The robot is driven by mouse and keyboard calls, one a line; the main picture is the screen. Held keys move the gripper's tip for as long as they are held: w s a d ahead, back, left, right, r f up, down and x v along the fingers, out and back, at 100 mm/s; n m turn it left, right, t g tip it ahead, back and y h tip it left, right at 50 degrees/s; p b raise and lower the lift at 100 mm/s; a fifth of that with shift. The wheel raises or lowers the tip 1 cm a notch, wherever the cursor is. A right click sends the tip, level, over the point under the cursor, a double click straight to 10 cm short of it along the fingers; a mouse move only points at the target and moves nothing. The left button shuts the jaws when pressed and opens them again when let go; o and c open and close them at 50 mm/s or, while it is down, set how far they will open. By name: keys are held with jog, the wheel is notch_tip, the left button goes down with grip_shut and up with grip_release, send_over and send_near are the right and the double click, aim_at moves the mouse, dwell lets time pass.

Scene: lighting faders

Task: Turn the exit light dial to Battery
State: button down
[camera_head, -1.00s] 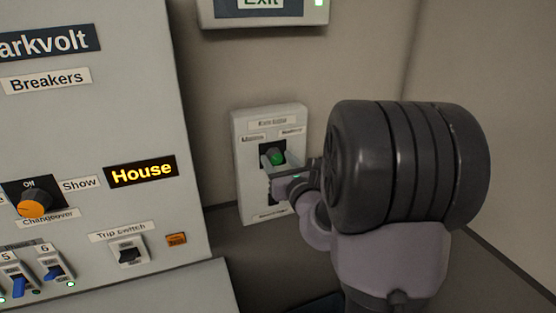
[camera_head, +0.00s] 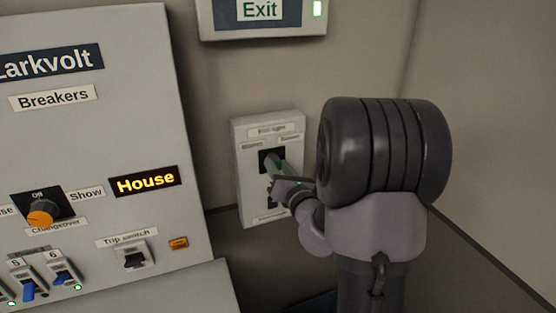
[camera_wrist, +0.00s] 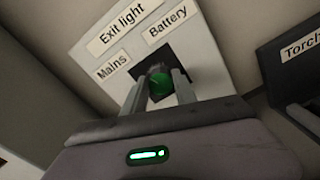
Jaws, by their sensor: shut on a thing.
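The exit light switch box (camera_head: 250,208) is a pale wall plate with a dark square. In the wrist view its plate (camera_wrist: 208,62) reads "Exit light", with the Mains label (camera_wrist: 112,67) at left and the Battery label (camera_wrist: 168,27) at right. The round green dial (camera_wrist: 159,86) sits in the dark square. My gripper (camera_wrist: 160,77) is shut on the dial, one finger on each side. In the head view my gripper (camera_head: 275,165) hides most of the dial. I cannot tell clearly which label the dial points to.
A lit Exit sign (camera_head: 260,12) hangs above the box. The grey breaker panel (camera_head: 100,130) at left carries an orange changeover knob (camera_head: 40,217), a House display (camera_head: 145,181) and a trip switch (camera_head: 134,256). A dark Torch unit (camera_wrist: 290,65) is right of the plate.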

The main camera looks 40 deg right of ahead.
jog(key=m+p, duration=0.7)
jog(key=shift+d+r, duration=0.1)
jog(key=shift+r, duration=0.1)
jog(key=m+p, duration=0.3)
jog(key=shift+f+m, duration=0.1)
jog(key=shift+m, duration=0.3)
jog(key=shift+f+m+p, duration=0.15)
jog(key=shift+m+p, duration=1.2)
jog(key=shift+m, duration=0.05)
jog(key=c, duration=1)
grip_release()
jog(key=shift+f, duration=0.1)
jog(key=shift+o, duration=0.2)
jog(key=shift+s+f, duration=0.1)
